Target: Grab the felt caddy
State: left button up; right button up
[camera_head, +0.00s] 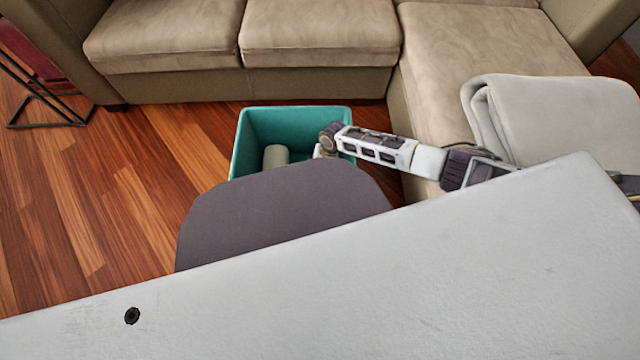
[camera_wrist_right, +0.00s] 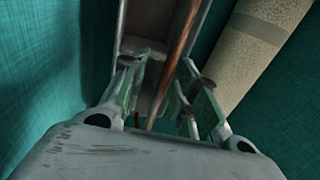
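The teal felt caddy (camera_head: 247,145) stands on the wooden floor in front of the sofa, its near side hidden behind my own dark body part. My right arm comes in from the right and its end reaches down inside the caddy; the gripper itself is mostly hidden in the head view. In the right wrist view, my right gripper (camera_wrist_right: 160,85) has its fingers apart, with teal fabric of the caddy (camera_wrist_right: 42,75) on both sides. A grey channel-like object and a copper-coloured rod (camera_wrist_right: 177,50) show behind and between the fingers; contact cannot be told. My left gripper is out of view.
A beige roll (camera_head: 276,156) lies in the caddy; it also shows in the right wrist view (camera_wrist_right: 252,40). The beige sofa (camera_head: 320,30) is close behind. A folded pale blanket (camera_head: 560,110) lies on its right part.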

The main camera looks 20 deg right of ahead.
grip_shut()
